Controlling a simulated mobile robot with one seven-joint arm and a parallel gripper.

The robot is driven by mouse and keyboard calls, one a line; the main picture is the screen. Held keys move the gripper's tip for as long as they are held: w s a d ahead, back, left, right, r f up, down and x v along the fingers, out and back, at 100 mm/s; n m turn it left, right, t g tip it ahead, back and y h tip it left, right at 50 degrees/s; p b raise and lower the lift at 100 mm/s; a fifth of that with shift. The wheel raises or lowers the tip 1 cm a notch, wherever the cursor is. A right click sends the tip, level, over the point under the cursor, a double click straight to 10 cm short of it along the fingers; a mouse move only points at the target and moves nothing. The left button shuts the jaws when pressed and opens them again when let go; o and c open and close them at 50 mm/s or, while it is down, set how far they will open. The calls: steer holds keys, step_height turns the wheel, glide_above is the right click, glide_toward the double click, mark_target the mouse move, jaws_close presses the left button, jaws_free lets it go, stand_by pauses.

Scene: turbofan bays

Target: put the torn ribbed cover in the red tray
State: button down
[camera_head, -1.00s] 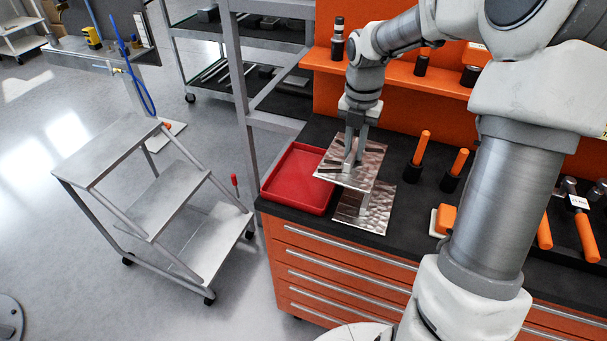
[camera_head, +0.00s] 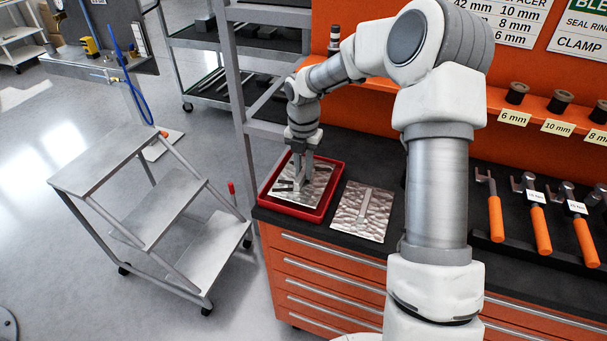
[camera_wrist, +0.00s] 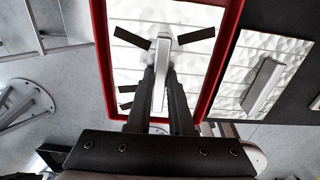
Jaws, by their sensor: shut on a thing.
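The torn ribbed cover (camera_head: 318,178) is a silvery, dimpled plate with a raised rib and dark slits. It also shows in the wrist view (camera_wrist: 195,68), with the slits on both sides of the rib. My gripper (camera_head: 298,186) is shut on its rib, and its fingers show in the wrist view (camera_wrist: 161,78). The cover lies within the outline of the red tray (camera_head: 290,210), whose rim (camera_wrist: 223,62) surrounds it. I cannot tell whether it touches the tray floor.
A second ribbed cover (camera_head: 362,212), with no slits visible, lies on the dark bench top right of the tray. Orange-handled tools (camera_head: 496,218) lie further right. A grey shelf rack (camera_head: 240,125) stands behind the tray, and a step ladder (camera_head: 150,215) stands left of the bench.

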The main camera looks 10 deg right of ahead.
mark_target(303, 171)
steer(key=shift+f, duration=0.95)
steer(key=shift+f, duration=0.1)
steer(key=shift+f, duration=0.15)
steer(key=c, duration=0.8)
jaws_free()
step_height(303, 171, up, 12)
steer(key=shift+r+p, duration=0.25)
steer(key=shift+p, duration=0.15)
